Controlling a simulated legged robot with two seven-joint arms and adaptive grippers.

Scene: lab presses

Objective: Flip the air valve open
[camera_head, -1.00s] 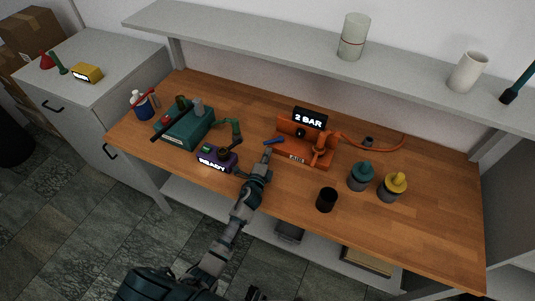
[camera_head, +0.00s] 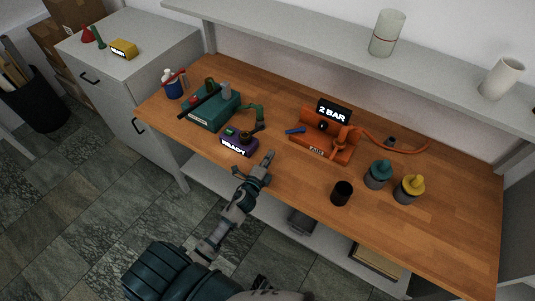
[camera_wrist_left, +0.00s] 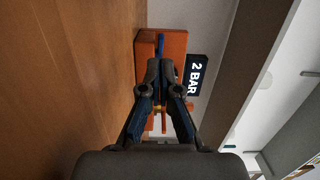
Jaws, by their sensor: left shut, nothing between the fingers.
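The orange air unit (camera_head: 322,146) sits on the wooden bench under a black "2 BAR" display (camera_head: 334,112). Its blue valve lever (camera_head: 295,131) sticks out at the unit's left side. In the left wrist view the blue lever (camera_wrist_left: 161,44) shows just past my fingertips, against the orange unit (camera_wrist_left: 175,42); the fingers hide part of the unit. My left gripper (camera_head: 270,155) is shut and empty, in front of the lever and to its lower left, apart from it in the head view. My right gripper is not clearly in view.
A purple box reading "READY" (camera_head: 239,145) and a green machine (camera_head: 213,111) stand left of the air unit. A black cup (camera_head: 342,193), a teal-topped bottle (camera_head: 378,174) and a yellow-topped bottle (camera_head: 409,189) stand right. A shelf (camera_head: 300,42) runs above the bench.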

